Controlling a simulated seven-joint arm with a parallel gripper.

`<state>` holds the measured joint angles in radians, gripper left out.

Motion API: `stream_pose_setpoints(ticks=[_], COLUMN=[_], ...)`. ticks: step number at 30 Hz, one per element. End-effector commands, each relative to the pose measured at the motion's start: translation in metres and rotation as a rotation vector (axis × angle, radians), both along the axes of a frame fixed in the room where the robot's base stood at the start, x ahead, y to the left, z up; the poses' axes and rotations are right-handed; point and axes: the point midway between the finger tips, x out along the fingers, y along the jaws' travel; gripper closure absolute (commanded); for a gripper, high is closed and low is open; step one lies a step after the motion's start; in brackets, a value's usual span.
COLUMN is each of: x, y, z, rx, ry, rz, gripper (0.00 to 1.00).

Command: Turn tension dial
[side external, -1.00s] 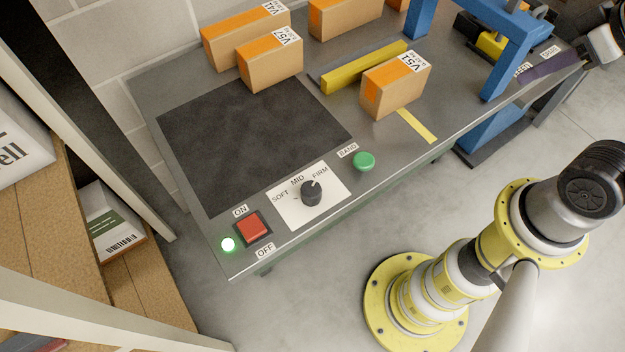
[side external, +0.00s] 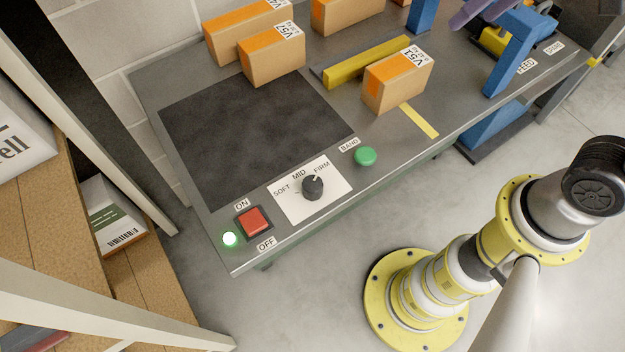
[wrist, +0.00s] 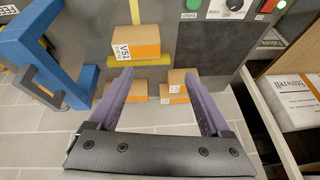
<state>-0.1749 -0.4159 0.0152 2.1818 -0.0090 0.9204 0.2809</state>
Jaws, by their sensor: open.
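The tension dial (side external: 312,186) is a black knob on a white plate marked SOFT, MID and FIRM, near the front of the grey bench. Its pale pointer mark seems to face the FIRM side. The dial also shows at the top edge of the wrist view (wrist: 235,5). My gripper (side external: 482,12) has purple fingers and is at the upper right of the side view, by the blue frame, far from the dial. In the wrist view my gripper (wrist: 158,74) is open and empty, its fingers wide apart. Part of it is cut off by the side view's top edge.
A red switch (side external: 253,222), a lit green lamp (side external: 229,239) and a green BAND button (side external: 365,156) flank the dial. Boxes, including V51 (side external: 397,82), and a yellow bar (side external: 366,62) stand behind. A blue frame (side external: 520,55) rises at right. The dark mat (side external: 255,135) is clear.

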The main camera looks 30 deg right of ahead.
Motion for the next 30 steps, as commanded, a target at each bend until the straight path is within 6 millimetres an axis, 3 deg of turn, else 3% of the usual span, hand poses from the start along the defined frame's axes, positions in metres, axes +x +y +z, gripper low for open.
stream_pose_setpoints(ticks=[3, 9, 13, 18, 24, 30], x=[0.035, 0.074, 0.081, 0.068, 0.045, 0.043], y=[0.039, 0.117, 0.173, 0.228, 0.253, 0.253], z=[-0.010, -0.048, -0.086, -0.136, -0.167, -0.183], rx=[0.002, -0.026, -0.067, -0.135, -0.186, -0.189], ry=[0.073, 0.191, 0.269, 0.355, 0.410, 0.413], rz=[0.058, 0.171, 0.263, 0.380, 0.455, 0.459], gripper=[0.18, 0.18, 0.18, 0.18, 0.18, 0.18])
